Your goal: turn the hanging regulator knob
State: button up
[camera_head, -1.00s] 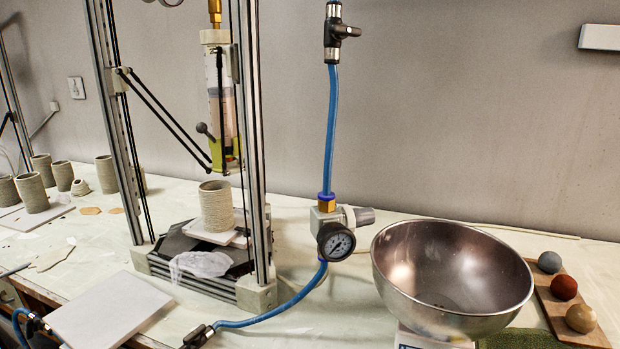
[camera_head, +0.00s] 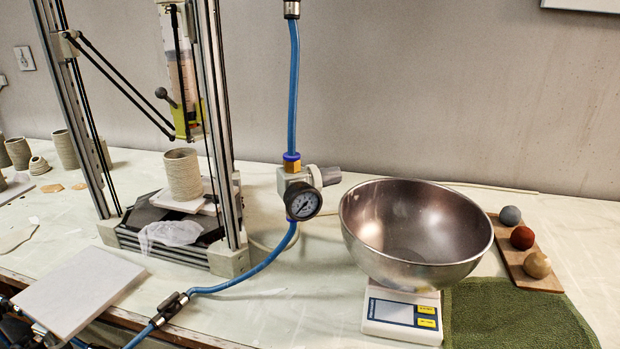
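The regulator knob (camera_head: 330,176) is a grey cylinder on the right side of the pale regulator body (camera_head: 293,184). The regulator hangs in a blue air hose (camera_head: 293,95), with a brass and blue fitting above it. A round black-rimmed pressure gauge (camera_head: 304,203) faces me at its front. The knob points right and is fully visible, with nothing touching it. My gripper is not in view.
A steel bowl (camera_head: 372,225) sits on a white scale (camera_head: 385,318) right of the regulator. A clay printer frame (camera_head: 222,120) stands to the left. A green towel (camera_head: 520,318) and a board with clay balls (camera_head: 525,272) lie at right. A white tile (camera_head: 80,290) is front left.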

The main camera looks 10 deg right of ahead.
aim_at(331, 176)
jog(key=k+l+u, duration=0.15)
jog(key=l, duration=0.25)
jog(key=l+u, duration=0.2)
jog(key=l, duration=0.25)
jog(key=k+l+u, duration=0.15)
jog(key=l, duration=0.25)
jog(key=k+l+u, duration=0.15)
jog(key=l, duration=0.2)
jog(key=k+l+u, duration=0.2)
jog(key=l, duration=0.2)
jog(key=k+l+z, duration=0.1)
jog(key=k, duration=0.35)
jog(key=k+l, duration=0.3)
jog(key=k+l+z, duration=0.15)
jog(key=k, duration=0.4)
jog(key=i+l, duration=0.1)
jog(key=i, duration=0.8)
